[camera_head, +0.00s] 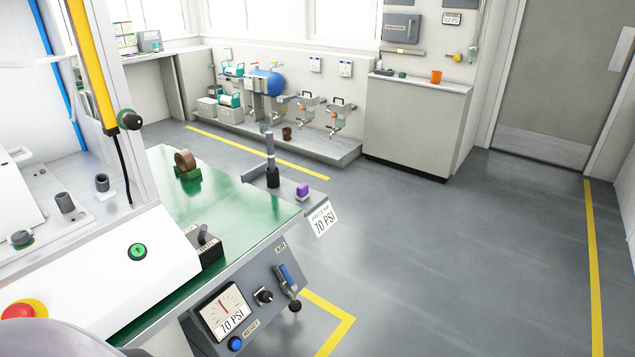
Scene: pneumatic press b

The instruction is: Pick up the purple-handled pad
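Neither of my grippers is in view.
The white press (110,265) with a yellow column fills the left. A brown roll (186,160) and a dark switch block (203,242) stand on the bench. A gauge panel (245,310) hangs on its front. The floor to the right is clear.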

